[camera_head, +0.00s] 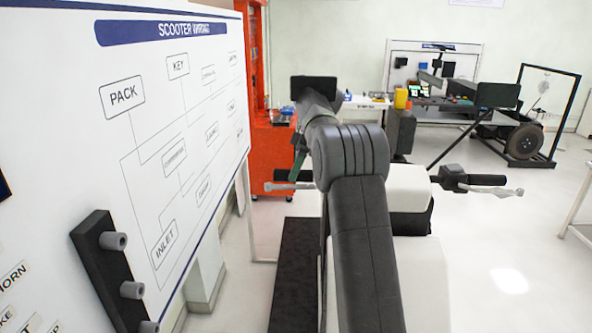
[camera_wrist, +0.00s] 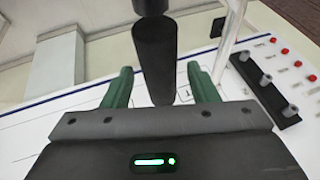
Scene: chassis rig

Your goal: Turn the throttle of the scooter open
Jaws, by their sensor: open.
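The scooter's handlebar stands ahead, with one black grip and lever (camera_head: 487,180) at the right of the head view. The throttle grip (camera_head: 292,176) is at the left, partly behind my gripper (camera_head: 299,153), with a silver lever (camera_head: 289,187) beside it. In the wrist view the throttle grip (camera_wrist: 155,55) is a plain black cylinder running down between the two green fingers of my gripper (camera_wrist: 160,80). The fingers are open, with a visible gap on each side of the grip. How deep the grip sits between them I cannot tell.
A white wiring board (camera_head: 150,120) stands close on the left, with a black peg strip (camera_head: 108,270). A red-orange cabinet (camera_head: 270,155) is behind the handlebar. A workbench (camera_head: 440,100) and a wheel on a frame (camera_head: 525,140) are farther back. Open floor lies to the right.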

